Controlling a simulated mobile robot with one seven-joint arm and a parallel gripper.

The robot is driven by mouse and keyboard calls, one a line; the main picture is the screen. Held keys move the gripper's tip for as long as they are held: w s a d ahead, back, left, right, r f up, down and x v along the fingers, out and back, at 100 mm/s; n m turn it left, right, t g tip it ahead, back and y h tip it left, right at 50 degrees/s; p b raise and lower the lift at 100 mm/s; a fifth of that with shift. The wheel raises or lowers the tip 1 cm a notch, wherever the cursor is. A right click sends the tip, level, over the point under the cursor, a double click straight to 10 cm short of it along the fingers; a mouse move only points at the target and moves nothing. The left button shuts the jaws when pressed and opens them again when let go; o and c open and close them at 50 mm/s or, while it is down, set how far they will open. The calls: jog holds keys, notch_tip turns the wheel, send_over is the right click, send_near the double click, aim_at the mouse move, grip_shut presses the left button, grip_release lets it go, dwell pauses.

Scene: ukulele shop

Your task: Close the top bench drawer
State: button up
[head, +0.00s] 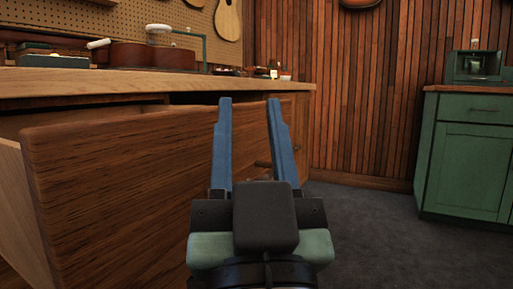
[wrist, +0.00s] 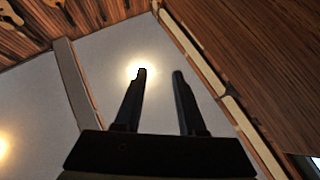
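The top bench drawer (head: 120,170) fills the left of the head view. It stands pulled out from under the bench top, with its dark wooden front toward me and its pale side wall (head: 18,215) showing. My gripper (head: 247,100) is open and empty, its two blue fingers pointing up, just right of the drawer front in the picture. I cannot tell whether it touches the front. A small brown bar (head: 262,164) shows between the fingers; I cannot tell what it belongs to. In the wrist view, my gripper (wrist: 160,73) is open with nothing between its fingers.
The bench top (head: 150,83) carries a ukulele body (head: 138,55) and small items. A green cabinet (head: 468,155) stands at the right. Grey floor (head: 375,235) between is clear. The wrist view shows ceiling (wrist: 110,50) and a wooden surface (wrist: 250,50) at the upper right.

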jog(key=w+d+g+p, duration=0.1)
jog(key=w+p, duration=0.1)
jog(key=w+d+m+g+p, duration=0.1)
jog(key=w+p, duration=0.1)
jog(key=p, duration=0.1)
jog(key=w+d+g+p, duration=0.1)
jog(key=p, duration=0.1)
jog(key=shift+w+f+m+p, duration=0.1)
jog(key=shift+w+m+p, duration=0.2)
jog(key=shift+w+p, duration=0.1)
grip_shut()
jog(key=w+d+f+m+g+y+p, duration=0.1)
jog(key=w+d+f+m+g+p, duration=0.2)
jog(key=p, duration=1)
jog(key=s+d+f+m+g+y+p, duration=0.35)
jog(key=s+m+p, duration=0.6)
jog(key=p, duration=1.05)
jog(key=w+a+f+h+b, duration=0.1)
jog(key=w+a, duration=0.3)
jog(key=w, duration=0.6)
jog(key=shift+w+f+n, duration=0.25)
jog(key=shift+w+n, duration=0.1)
